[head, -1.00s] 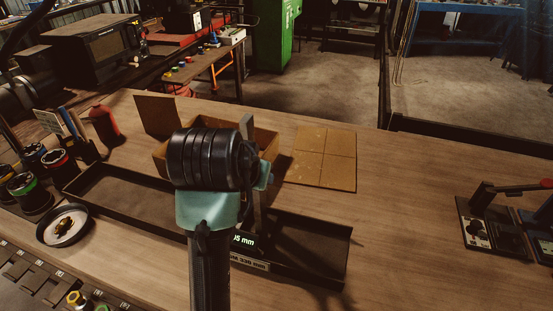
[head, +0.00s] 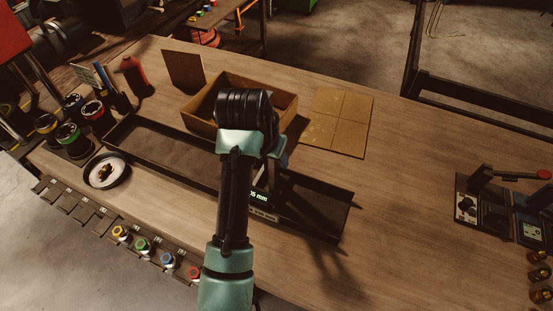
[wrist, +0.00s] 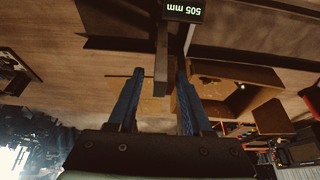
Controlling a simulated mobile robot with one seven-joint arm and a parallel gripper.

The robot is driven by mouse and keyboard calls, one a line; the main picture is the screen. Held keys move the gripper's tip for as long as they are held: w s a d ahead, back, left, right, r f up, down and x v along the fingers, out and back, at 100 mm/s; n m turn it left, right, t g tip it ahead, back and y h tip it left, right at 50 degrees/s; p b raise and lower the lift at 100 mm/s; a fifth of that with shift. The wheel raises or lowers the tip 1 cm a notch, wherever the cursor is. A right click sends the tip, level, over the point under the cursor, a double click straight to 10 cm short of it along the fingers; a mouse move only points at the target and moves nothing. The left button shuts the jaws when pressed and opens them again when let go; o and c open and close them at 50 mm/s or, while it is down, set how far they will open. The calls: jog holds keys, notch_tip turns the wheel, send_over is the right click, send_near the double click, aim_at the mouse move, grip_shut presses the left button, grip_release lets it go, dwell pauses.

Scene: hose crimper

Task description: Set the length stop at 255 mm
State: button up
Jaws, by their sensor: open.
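The length stop's dark upright post (wrist: 161,55) stands between my gripper's blue fingers in the wrist view, with a gap visible on at least the left side. My gripper (wrist: 160,74) is open; I cannot tell whether either finger touches the post. The stop's display (wrist: 184,10) reads 505 mm, upside down in the wrist view. In the head view the display (head: 259,198) shows partly beside my arm. The long black measuring trough (head: 150,148) runs across the bench, and my arm hides part of it and most of the stop.
An open cardboard box (head: 275,98) stands behind the trough, with a flat cardboard sheet (head: 340,120) to its right. A round dish (head: 106,171) and several spools (head: 72,140) are at left. A lever device (head: 485,205) is at right. The bench between is clear.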

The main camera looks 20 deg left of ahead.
jog(key=shift+p+x, duration=0.4)
jog(key=shift+x, duration=2.3)
jog(key=shift+c, duration=0.3)
grip_shut()
